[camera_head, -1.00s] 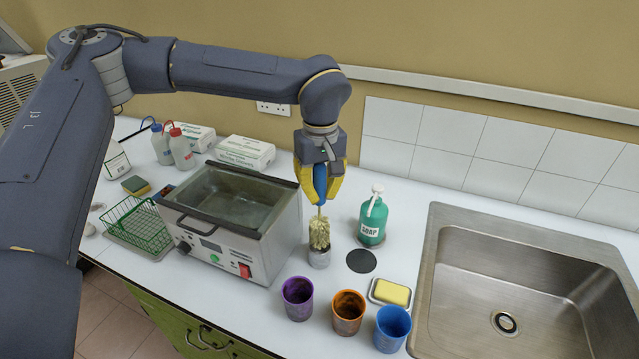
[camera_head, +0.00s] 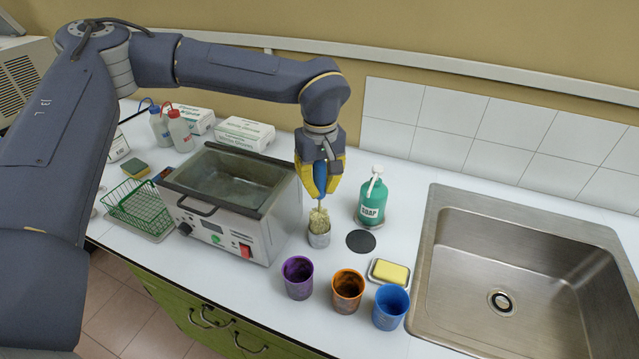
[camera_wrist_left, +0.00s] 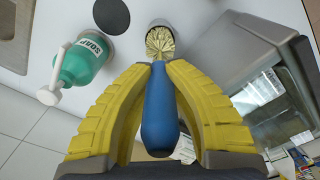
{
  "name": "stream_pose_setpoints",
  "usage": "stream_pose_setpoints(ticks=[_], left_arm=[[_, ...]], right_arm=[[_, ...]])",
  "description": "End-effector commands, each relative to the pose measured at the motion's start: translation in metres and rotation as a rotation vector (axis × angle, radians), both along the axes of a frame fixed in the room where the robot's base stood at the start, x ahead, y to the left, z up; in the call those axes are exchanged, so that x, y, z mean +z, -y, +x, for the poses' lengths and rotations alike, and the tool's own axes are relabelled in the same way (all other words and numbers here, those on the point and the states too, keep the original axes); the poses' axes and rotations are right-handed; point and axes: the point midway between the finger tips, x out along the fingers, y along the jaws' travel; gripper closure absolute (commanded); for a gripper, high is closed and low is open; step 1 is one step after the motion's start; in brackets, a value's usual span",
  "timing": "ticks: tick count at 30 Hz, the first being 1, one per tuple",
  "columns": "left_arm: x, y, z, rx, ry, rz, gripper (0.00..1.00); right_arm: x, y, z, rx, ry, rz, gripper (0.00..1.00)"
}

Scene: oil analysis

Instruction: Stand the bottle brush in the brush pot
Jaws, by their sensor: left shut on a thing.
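The bottle brush has a blue handle (camera_wrist_left: 162,110) and cream bristles (camera_head: 318,220). My left gripper (camera_head: 320,190) is shut on the blue handle, its yellow fingers on both sides in the left wrist view (camera_wrist_left: 158,75). The brush hangs upright with the bristles down. The brush pot (camera_head: 319,237) is a small grey cup on the counter under the gripper; its rim also shows in the left wrist view (camera_wrist_left: 160,24). The lower bristles are inside the pot's mouth and the upper bristles show above the rim. The pot's inside is hidden. My right gripper is not in view.
A steel bath (camera_head: 245,240) stands close left of the pot. A green soap bottle (camera_head: 372,203) and a black disc (camera_head: 361,241) are to the right. Purple (camera_head: 298,279), orange (camera_head: 347,291) and blue (camera_head: 390,307) cups stand in front. The sink (camera_head: 430,260) is further right.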

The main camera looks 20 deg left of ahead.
Motion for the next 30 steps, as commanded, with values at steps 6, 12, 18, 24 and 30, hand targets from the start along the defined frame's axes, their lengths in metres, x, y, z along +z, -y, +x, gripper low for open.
stream_pose_setpoints(ticks=[6,12,18,24,30], left_arm=[[0.000,0.000,0.000,0.000,0.000,0.000,0.86],[0.000,0.000,0.000,0.000,0.000,0.000,0.62],[0.000,0.000,0.000,0.000,0.000,0.000,0.62],[0.009,0.000,0.000,0.000,0.001,0.001,0.62],[0.041,0.001,0.000,0.000,0.004,0.000,0.62]], right_arm=[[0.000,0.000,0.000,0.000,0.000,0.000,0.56],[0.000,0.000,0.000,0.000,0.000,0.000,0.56],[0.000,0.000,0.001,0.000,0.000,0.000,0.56],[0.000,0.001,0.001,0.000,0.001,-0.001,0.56],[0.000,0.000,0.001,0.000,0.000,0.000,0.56]])
